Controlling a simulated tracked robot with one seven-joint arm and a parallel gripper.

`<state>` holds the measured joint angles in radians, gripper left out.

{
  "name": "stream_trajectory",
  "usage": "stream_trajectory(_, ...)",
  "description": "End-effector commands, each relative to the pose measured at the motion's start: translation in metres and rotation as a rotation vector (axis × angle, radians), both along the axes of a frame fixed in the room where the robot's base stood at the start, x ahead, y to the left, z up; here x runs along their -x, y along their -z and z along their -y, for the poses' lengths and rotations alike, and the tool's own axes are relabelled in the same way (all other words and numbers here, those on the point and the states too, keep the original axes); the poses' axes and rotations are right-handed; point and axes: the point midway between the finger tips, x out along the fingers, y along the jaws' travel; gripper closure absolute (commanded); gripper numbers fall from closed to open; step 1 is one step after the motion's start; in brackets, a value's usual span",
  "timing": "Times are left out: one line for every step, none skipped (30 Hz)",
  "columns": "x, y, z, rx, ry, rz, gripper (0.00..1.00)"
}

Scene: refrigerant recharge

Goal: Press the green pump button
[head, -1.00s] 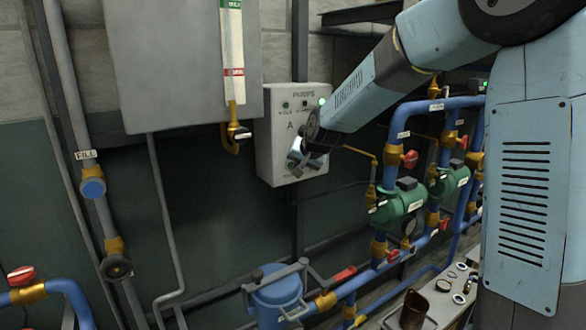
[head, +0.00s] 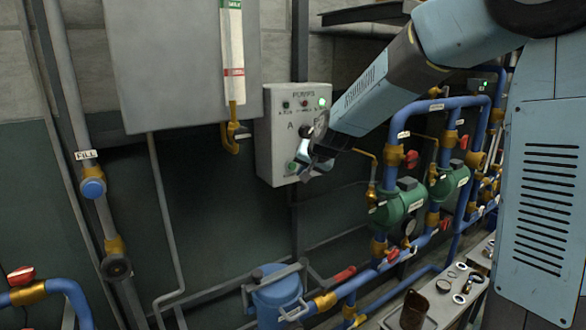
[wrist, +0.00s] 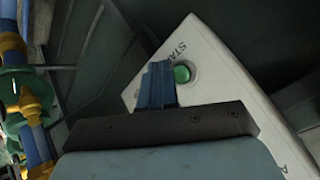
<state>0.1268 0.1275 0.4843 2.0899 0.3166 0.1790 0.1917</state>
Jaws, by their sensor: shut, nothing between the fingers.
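The green button (head: 292,166) is low on the grey pump control box (head: 268,140) on the wall. In the wrist view the round green button (wrist: 182,74) sits beside a label beginning "STA". My gripper (head: 308,168) is in front of the box's lower part, just right of the button. In the wrist view the fingers of my gripper (wrist: 158,68) are together and empty, with their tips right beside the button's left side. I cannot tell whether they touch the box. The button is not covered in either view.
A green lamp (head: 322,101) glows at the box's top right. Green pumps (head: 402,203) on blue pipes stand to the right. A blue canister (head: 279,292) is below, and a grey cabinet (head: 165,70) with a gauge tube hangs at upper left.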

Motion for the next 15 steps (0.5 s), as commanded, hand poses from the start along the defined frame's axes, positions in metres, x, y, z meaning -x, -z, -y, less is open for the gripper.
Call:
stream_trajectory(0.003, 0.0, 0.004, 0.0, 0.003, 0.0, 1.0)
stream_trajectory(0.005, 0.0, 0.005, 0.0, 0.003, 0.0, 1.0)
stream_trajectory(0.008, 0.0, 0.007, 0.001, 0.004, 0.0, 1.0)
stream_trajectory(0.01, 0.0, 0.008, 0.001, 0.003, 0.001, 1.0)
stream_trajectory(0.012, 0.0, 0.01, 0.001, 0.004, 0.0, 1.0)
stream_trajectory(0.015, 0.0, 0.012, 0.001, 0.004, -0.001, 1.0)
stream_trajectory(0.017, 0.0, 0.013, 0.0, 0.003, 0.0, 1.0)
stream_trajectory(0.019, 0.0, 0.014, 0.0, 0.004, -0.001, 1.0)
stream_trajectory(0.021, 0.0, 0.016, 0.0, 0.004, 0.0, 1.0)
stream_trajectory(0.023, 0.0, 0.017, 0.0, 0.003, 0.001, 1.0)
stream_trajectory(0.025, 0.0, 0.018, 0.0, 0.003, 0.0, 1.0)
stream_trajectory(0.027, 0.0, 0.019, 0.001, 0.002, 0.0, 1.0)
stream_trajectory(0.028, 0.0, 0.02, 0.0, 0.003, 0.0, 1.0)
stream_trajectory(0.029, 0.0, 0.021, 0.0, 0.003, 0.0, 1.0)
stream_trajectory(0.03, 0.0, 0.021, 0.001, 0.001, 0.001, 1.0)
